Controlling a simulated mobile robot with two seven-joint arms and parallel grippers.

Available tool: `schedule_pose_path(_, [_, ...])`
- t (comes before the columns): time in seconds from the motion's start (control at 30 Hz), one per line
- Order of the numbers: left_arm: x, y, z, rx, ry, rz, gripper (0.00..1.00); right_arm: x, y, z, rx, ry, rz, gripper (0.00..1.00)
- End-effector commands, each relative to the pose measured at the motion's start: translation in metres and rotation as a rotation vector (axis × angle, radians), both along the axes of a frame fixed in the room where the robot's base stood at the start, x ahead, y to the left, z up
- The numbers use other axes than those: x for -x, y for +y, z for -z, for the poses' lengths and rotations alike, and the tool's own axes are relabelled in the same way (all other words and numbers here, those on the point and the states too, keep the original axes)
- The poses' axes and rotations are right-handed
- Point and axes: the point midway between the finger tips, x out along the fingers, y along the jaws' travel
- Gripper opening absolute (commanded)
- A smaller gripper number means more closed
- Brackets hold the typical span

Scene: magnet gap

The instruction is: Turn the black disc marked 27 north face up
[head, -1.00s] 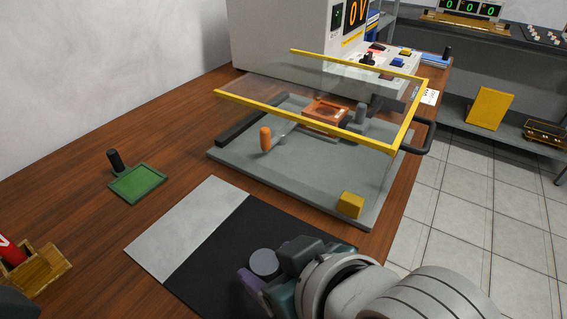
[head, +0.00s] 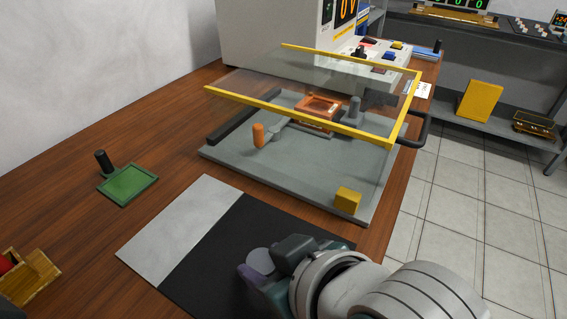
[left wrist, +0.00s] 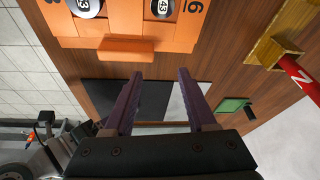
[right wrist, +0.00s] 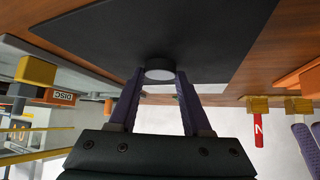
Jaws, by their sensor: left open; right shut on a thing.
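My right gripper (head: 262,266) is shut on a round disc (head: 259,261) at the black half of the mat (head: 225,250). The disc shows a plain grey face in the head view. In the right wrist view the disc (right wrist: 159,70) has a dark side and a grey face, held between the purple fingertips (right wrist: 158,76), close to the mat. I cannot read a number on it, nor tell whether it touches the mat. My left gripper (left wrist: 158,73) is open and empty, beside an orange rack (left wrist: 128,30) holding discs, two marked 43 (left wrist: 88,7).
A red magnet marked N (left wrist: 300,74) is in a wooden holder (left wrist: 270,52). A green tray (head: 128,186) lies left of the mat. A grey plate (head: 290,165) with a clear yellow-framed cover (head: 330,80) and a yellow block (head: 347,200) stands behind. Bare table lies between.

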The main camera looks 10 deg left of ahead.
Motion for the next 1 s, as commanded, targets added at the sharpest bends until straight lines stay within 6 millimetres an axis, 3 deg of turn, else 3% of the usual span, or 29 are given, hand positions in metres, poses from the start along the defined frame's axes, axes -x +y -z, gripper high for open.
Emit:
schedule_pose_path(0.27, [0.000,0.000,-0.005,-0.001,0.000,0.001,0.57,0.000,0.000,-0.005,-0.001,-0.001,0.000,0.00])
schedule_pose_path(0.8, [0.000,0.000,-0.053,-0.001,0.000,0.001,0.57,0.000,0.000,-0.050,-0.001,-0.001,0.000,0.00])
schedule_pose_path(1.0, [0.000,0.000,-0.054,0.000,0.000,0.000,0.57,0.000,0.000,-0.051,-0.001,-0.001,0.000,0.00])
